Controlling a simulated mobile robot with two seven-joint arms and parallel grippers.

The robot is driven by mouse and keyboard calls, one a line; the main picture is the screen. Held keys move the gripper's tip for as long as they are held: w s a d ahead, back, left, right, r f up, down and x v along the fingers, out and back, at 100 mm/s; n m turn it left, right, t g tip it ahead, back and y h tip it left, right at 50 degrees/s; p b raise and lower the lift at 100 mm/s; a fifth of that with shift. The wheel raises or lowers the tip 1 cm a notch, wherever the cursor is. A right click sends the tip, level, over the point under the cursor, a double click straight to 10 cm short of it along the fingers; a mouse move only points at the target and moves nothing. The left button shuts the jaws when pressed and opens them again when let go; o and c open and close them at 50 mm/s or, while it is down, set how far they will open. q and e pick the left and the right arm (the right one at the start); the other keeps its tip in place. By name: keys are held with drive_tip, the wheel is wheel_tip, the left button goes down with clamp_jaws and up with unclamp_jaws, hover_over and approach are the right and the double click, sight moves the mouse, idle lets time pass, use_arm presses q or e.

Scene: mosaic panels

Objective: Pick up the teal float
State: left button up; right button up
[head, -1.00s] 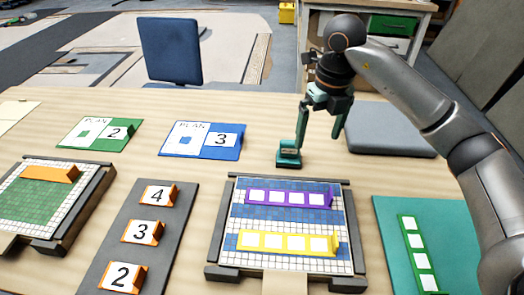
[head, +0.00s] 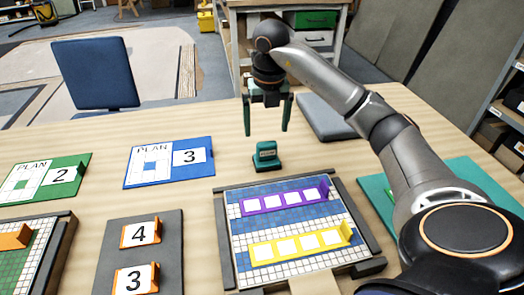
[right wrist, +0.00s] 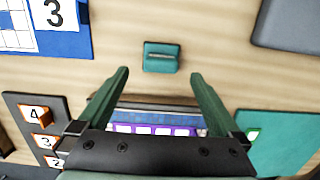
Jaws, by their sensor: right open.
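The teal float (head: 266,157), a small block with a raised grip, stands on the wooden table behind the blue-and-white mosaic panel. It also shows in the right wrist view (right wrist: 161,58), just beyond the fingertips and centred between them. My right gripper (head: 266,133) is open and empty, with its fingers pointing down above the float. In the right wrist view its two green fingers (right wrist: 160,74) are spread wider than the float, with nothing between them. My left gripper is not in view.
The mosaic panel (head: 240,245) holds a purple and a yellow strip in front of the float. The blue plan card (head: 135,180) lies to the left. A grey pad (head: 325,115) lies behind right, and a teal mat (head: 375,190) lies front right. Bare table surrounds the float.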

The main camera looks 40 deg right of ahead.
sight(266, 152)
drive_tip(key=f, duration=0.4)
drive_tip(key=shift+w+d+f, duration=0.1)
drive_tip(key=shift+w+f, duration=0.1)
drive_tip(key=shift+f, duration=0.2)
wheel_tip(266, 152, down, 5)
drive_tip(key=shift+d+f+b, duration=0.1)
drive_tip(key=shift+d+b, duration=0.05)
drive_tip(key=shift+b, duration=0.45)
drive_tip(key=c, duration=1.2)
drive_tip(key=shift+c, duration=0.2)
